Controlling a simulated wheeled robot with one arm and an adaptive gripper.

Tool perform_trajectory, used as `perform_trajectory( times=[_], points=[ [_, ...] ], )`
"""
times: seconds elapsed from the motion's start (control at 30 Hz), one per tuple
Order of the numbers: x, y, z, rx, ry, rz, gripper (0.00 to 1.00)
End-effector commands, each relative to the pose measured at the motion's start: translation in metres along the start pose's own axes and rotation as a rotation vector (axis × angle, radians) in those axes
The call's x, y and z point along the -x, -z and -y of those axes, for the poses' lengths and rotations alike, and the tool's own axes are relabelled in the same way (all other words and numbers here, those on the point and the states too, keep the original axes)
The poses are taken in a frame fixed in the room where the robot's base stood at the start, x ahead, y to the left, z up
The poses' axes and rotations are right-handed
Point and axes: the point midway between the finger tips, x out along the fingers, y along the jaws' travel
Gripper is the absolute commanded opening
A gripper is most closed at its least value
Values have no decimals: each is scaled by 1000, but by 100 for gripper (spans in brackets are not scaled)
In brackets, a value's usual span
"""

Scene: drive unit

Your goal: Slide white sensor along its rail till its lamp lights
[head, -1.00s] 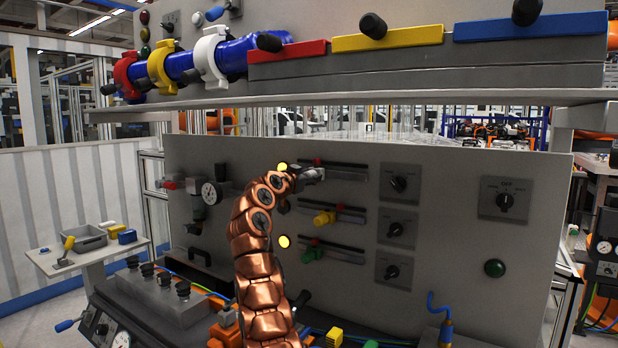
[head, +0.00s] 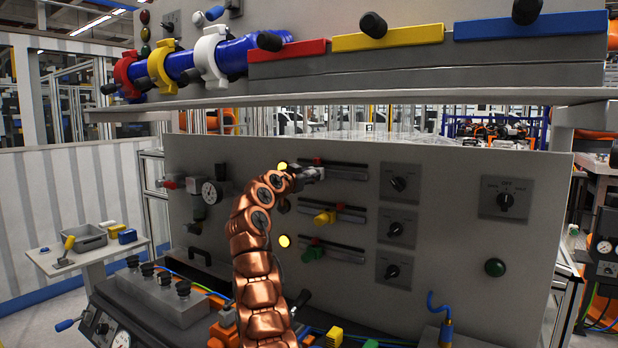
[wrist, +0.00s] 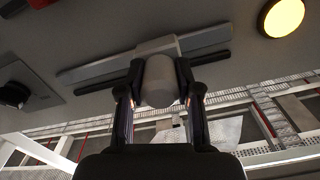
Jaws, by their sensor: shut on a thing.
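The white sensor (wrist: 160,80) is a pale rounded block on its rail (wrist: 205,42) in the wrist view. My gripper (wrist: 160,100) has a finger on each side of it and is shut on it. In the head view my gripper (head: 312,173) is at the left part of the top rail (head: 345,172), and the sensor is mostly hidden there. The lamp (wrist: 284,15) beyond the rail's end glows yellow. In the head view that lamp (head: 282,165) shows yellow beside my wrist, partly covered.
Below are a yellow sensor (head: 324,217) and a green sensor (head: 312,252) on their own rails. The middle lamp (head: 284,206) is dark and the bottom lamp (head: 285,241) glows yellow. Rotary switches (head: 398,184) stand right of the rails. A shelf (head: 350,98) overhangs the panel.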

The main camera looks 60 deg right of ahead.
Motion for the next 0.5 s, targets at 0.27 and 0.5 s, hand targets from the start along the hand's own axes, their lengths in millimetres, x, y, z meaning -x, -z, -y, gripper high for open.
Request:
perform_trajectory(
  times=[0.27, 0.5],
  points=[
    [0, -1, 1, -1, 1, 1, 0],
    [0, -1, 1, -1, 1, 2, 41]
  ],
)
